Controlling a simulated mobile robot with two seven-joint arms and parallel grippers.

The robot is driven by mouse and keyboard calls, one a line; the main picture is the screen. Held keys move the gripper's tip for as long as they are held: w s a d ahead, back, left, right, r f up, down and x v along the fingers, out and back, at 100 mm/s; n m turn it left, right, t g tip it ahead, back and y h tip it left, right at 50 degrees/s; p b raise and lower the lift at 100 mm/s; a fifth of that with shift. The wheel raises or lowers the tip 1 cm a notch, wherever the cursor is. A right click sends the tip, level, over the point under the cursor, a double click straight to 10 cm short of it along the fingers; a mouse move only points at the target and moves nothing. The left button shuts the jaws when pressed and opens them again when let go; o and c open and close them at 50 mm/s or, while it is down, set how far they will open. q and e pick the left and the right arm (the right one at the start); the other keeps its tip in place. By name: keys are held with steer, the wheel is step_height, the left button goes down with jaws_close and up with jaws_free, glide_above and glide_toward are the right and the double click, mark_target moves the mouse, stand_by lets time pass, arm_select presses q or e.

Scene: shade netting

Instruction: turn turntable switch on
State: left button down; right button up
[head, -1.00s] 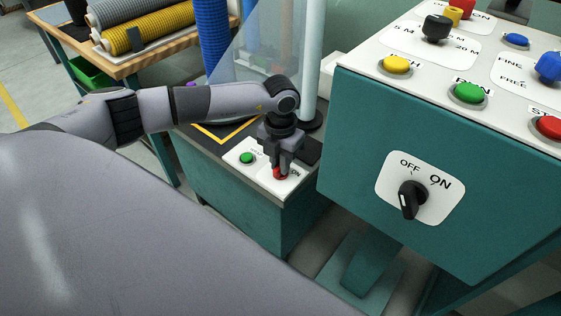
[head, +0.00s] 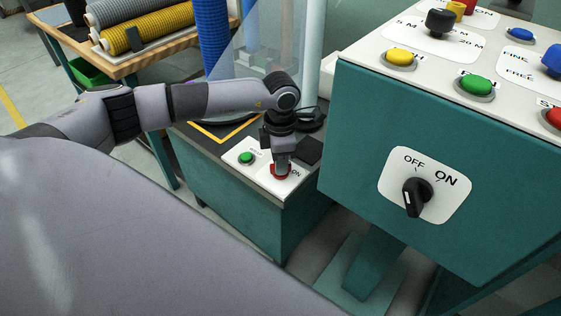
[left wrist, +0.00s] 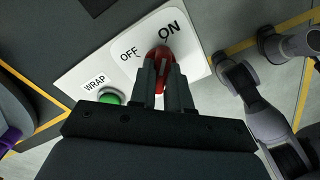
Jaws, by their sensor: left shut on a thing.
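The turntable switch is a red knob (head: 280,172) on a white plate at the front corner of the low turntable machine (head: 235,195). In the left wrist view the red knob (left wrist: 159,52) sits between the labels OFF and ON. My left gripper (head: 281,163) points down from above and is shut on the knob; its fingers (left wrist: 163,78) straddle it in the left wrist view. The fingers partly cover the knob, and I cannot tell for sure which label its white mark points to. My right gripper is not in view.
A green WRAP button (head: 246,158) sits beside the switch. A teal control cabinet (head: 365,135) with coloured buttons and a black OFF/ON knob (head: 416,196) stands close on the right. Clear netting and a blue roll (head: 212,40) rise behind. A table (head: 140,62) with rolls is back left.

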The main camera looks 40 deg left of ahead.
arm_select(q)
steer(key=shift+m, duration=0.6)
steer(key=c, duration=1.1)
jaws_free()
step_height(320, 180, up, 7)
steer(key=shift+r+p, duration=0.15)
steer(key=shift+p, duration=0.25)
